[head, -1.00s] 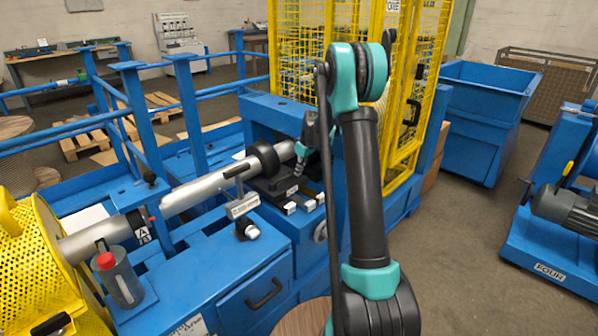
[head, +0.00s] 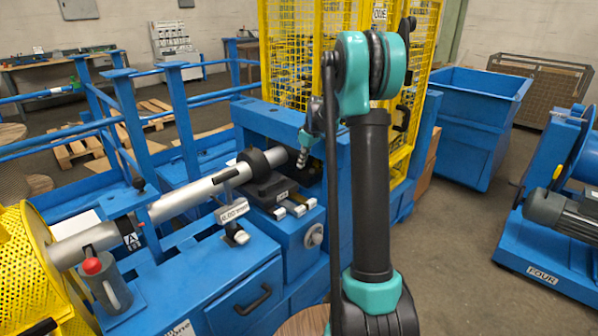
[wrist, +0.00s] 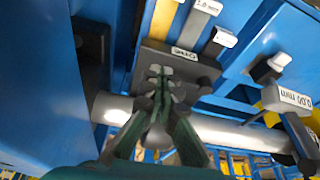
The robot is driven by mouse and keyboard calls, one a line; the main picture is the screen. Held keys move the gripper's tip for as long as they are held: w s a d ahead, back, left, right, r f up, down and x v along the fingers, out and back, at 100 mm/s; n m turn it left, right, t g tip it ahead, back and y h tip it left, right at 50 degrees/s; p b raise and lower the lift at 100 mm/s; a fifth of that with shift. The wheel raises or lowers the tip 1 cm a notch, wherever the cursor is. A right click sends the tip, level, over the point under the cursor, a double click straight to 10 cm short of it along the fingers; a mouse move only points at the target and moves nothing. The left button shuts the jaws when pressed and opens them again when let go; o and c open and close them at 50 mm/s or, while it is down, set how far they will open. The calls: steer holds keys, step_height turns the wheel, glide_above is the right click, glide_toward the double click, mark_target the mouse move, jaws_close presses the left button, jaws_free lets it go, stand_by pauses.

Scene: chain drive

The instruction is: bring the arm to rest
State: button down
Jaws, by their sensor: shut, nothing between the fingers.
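My arm (head: 372,195) rises through the middle of the head view and bends over at a teal elbow joint. My gripper (head: 302,158) hangs small and partly hidden beside the blue machine, near the end of the grey shaft (head: 200,191) with its black collar (head: 264,160). In the wrist view my gripper (wrist: 160,72) has its fingers together, with nothing between them. Behind the fingertips lie a dark block with a label (wrist: 184,54) and the shaft (wrist: 225,133). I cannot tell the exact gap to them.
A yellow mesh cage (head: 291,50) stands close behind my arm. A gauge marked 0.00 mm (head: 234,211) sits by the shaft, and a yellow perforated guard (head: 28,262) is at left. A blue bin (head: 482,100) stands at right, with open floor (head: 460,250) before it.

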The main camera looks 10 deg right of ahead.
steer(key=s+r+m+h, duration=0.1)
steer(key=s+m, duration=0.3)
steer(key=s, duration=1.6)
steer(key=s+f+m, duration=0.2)
steer(key=s+f, duration=0.2)
steer(key=s, duration=0.6)
steer(key=s+f+m+t+h, duration=0.1)
steer(key=s+f+m, duration=0.1)
steer(key=s, duration=0.8)
steer(key=shift+s+f+t, duration=0.3)
steer(key=shift+s+f, duration=0.1)
steer(key=shift+f, duration=0.5)
